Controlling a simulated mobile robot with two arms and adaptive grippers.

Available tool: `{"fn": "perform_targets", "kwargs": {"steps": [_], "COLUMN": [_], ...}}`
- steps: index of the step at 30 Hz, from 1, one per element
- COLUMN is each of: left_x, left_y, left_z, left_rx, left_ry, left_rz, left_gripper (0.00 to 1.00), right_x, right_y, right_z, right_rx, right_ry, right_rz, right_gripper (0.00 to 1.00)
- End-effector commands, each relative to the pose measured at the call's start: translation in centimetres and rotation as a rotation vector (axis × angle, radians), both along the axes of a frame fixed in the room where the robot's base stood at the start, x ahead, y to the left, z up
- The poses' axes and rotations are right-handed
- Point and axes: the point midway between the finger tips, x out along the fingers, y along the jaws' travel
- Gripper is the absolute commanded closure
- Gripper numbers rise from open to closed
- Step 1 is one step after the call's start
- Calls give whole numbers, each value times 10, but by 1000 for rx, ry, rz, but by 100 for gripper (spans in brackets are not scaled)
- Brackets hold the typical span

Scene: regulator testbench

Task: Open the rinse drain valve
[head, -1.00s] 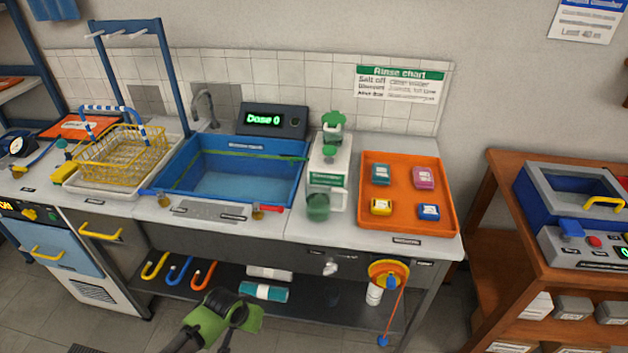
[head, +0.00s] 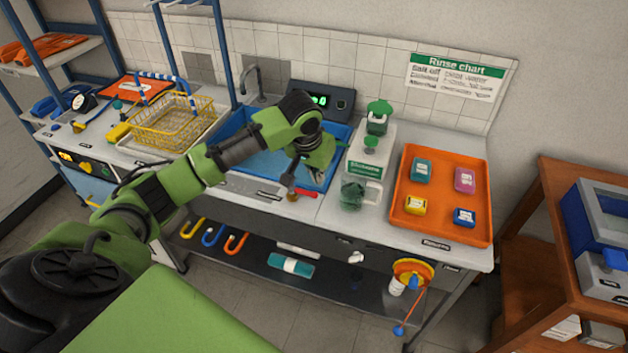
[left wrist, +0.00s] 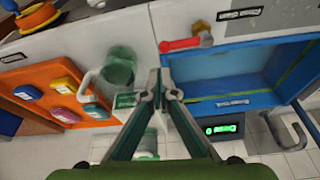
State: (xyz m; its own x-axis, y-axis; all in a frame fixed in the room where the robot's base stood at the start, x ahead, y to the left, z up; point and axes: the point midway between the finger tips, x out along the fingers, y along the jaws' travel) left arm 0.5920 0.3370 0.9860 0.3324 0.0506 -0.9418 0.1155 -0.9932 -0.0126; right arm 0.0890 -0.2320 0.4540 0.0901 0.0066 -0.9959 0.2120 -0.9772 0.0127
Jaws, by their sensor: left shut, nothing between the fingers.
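A brass valve with a red lever (head: 305,192) sits on the counter's front edge, below the right front corner of the blue basin (head: 340,135). The left wrist view also shows the red lever (left wrist: 180,44) just beyond my fingertips, with its brass body at its right. I cannot read which valve is the rinse drain valve. My left gripper (head: 289,181) is shut and empty, pointing down above the counter near the red lever. In the left wrist view its fingertips (left wrist: 160,80) meet, apart from the lever. The basin's left front is hidden behind my left arm. My right gripper is not in view.
A clear green pitcher (head: 352,193) and a white dispenser (head: 370,155) stand right of the basin. An orange tray (head: 440,225) with small coloured packs lies farther right. A tap (head: 255,80) and a display box (head: 325,97) are behind the basin.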

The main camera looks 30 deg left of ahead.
Motion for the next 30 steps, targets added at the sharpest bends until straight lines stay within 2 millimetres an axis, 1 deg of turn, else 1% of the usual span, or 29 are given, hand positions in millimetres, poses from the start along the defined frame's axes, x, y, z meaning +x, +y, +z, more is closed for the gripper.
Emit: {"fn": "perform_targets", "kwargs": {"steps": [1,4,7,11,19,23,26,30], "left_x": [6,11,13,14,14,16,20,28], "left_y": [13,28,37,40,40,40,41,43], "left_z": [15,31,41,45,45,40,28,3], "left_rx": [2,-4,-8,-11,-11,-11,-11,-12], "left_ry": [-7,-10,-11,-11,-11,-10,-9,-6], "left_rz": [32,80,108,122,121,121,121,123], "left_gripper": [100,100,100,100,100,100,100,100], "right_x": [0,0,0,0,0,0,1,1], "right_y": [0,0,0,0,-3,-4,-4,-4], "right_z": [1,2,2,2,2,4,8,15], "right_rx": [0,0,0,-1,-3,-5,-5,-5], "right_ry": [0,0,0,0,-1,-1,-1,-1], "right_rz": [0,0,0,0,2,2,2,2], "right_gripper": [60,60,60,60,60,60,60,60]}}
